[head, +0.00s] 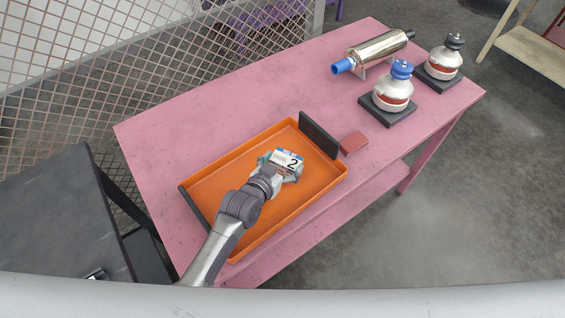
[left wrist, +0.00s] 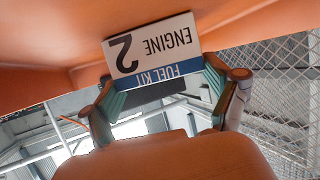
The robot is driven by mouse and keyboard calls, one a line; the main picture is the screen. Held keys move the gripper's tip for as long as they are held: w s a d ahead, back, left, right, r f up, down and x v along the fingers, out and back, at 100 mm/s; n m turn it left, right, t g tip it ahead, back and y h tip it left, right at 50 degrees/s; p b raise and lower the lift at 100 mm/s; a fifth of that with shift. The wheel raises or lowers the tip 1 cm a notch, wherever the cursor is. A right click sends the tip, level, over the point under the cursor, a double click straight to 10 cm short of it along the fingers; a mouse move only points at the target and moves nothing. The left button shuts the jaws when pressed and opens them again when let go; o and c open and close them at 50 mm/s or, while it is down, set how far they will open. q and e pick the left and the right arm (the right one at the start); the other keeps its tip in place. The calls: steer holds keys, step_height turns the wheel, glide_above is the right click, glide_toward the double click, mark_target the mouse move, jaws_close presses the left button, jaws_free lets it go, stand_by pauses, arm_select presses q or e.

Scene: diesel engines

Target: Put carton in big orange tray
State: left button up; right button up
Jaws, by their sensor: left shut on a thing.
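A small white and blue carton (head: 288,158) marked with a 2 is over the right half of the big orange tray (head: 219,184) in the head view. My left gripper (head: 279,168) is shut on the carton. In the left wrist view, the carton (left wrist: 152,46), lettered "ENGINE 2 FUEL KIT", sits between the two fingers of the left gripper (left wrist: 162,84), against the orange of the tray (left wrist: 45,50). I cannot tell whether the carton touches the tray floor. My right gripper is not in view.
The tray lies on a pink table (head: 215,110), with dark end plates. A reddish block (head: 354,143) lies beside it. A metal cylinder with a blue end (head: 376,51) and two white-and-red units (head: 393,94) (head: 443,64) stand farther right. A mesh fence (head: 110,60) is behind.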

arm_select(q)
steer(key=shift+s+f, duration=0.1)
steer(key=o, duration=1)
steer(key=shift+d, duration=0.1)
steer(key=shift+o, duration=0.2)
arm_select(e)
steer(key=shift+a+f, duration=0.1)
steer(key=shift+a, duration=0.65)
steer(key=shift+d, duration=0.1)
arm_select(q)
steer(key=shift+r, duration=0.3)
steer(key=b+v, duration=0.1)
steer(key=v, duration=1)
steer(key=shift+s+f, duration=0.1)
steer(key=shift+s, duration=0.1)
steer(key=shift+s+a, duration=0.2)
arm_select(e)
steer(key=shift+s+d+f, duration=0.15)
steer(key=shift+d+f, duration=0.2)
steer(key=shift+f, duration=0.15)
